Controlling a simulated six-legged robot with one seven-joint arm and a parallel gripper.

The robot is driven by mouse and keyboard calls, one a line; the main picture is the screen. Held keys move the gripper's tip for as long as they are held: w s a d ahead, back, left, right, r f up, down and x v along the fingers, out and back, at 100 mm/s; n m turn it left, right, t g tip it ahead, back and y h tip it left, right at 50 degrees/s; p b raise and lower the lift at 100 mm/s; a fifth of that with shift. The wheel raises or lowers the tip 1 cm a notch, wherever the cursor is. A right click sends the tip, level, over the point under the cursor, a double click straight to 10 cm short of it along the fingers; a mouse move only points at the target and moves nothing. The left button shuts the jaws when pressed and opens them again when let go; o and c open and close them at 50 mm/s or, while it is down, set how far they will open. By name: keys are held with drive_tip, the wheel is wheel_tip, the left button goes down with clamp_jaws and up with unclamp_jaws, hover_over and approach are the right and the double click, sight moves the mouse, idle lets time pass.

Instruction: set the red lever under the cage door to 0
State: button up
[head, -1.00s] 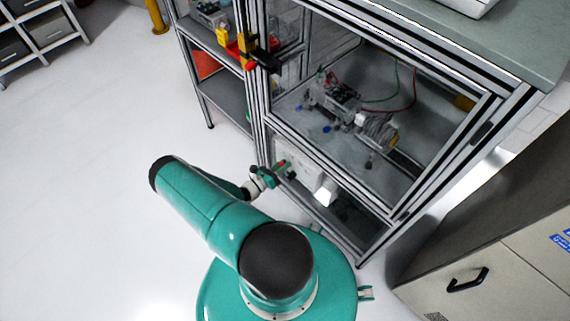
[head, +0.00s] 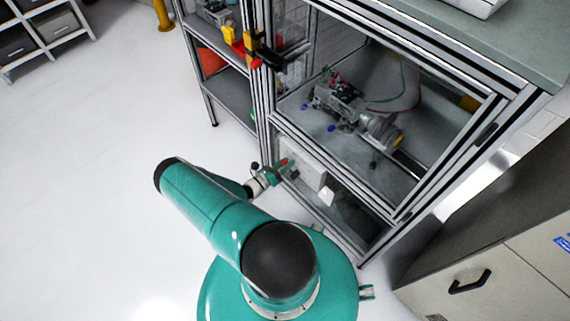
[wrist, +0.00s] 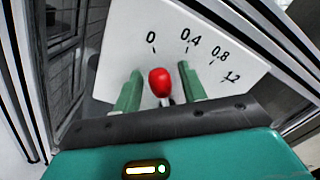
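The red lever knob (wrist: 160,82) stands in front of a white scale plate (wrist: 120,50) marked 0, 0.4, 0.8 and 1.2. The knob shows just below the 0 mark, left of 0.4; most of its stem is hidden behind my gripper's dark edge. My gripper (wrist: 159,74) is open, with one green finger on each side of the knob and a visible gap on both sides. In the head view, my gripper (head: 278,172) is at the white box (head: 307,163) below the cage door (head: 365,150), with a small red spot of the lever (head: 284,161) at its tip.
A motor rig (head: 350,108) with red and green wires sits behind the cage door. A yellow, red and black fitting (head: 252,48) juts from the cage's left post. A grey cabinet (head: 500,240) stands at the right. The white floor (head: 90,190) at left is clear.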

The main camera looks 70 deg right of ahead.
drive_tip(key=shift+w, duration=0.1)
drive_tip(key=v, duration=1.3)
drive_tip(key=shift+a, duration=0.35)
drive_tip(key=shift+w, duration=0.1)
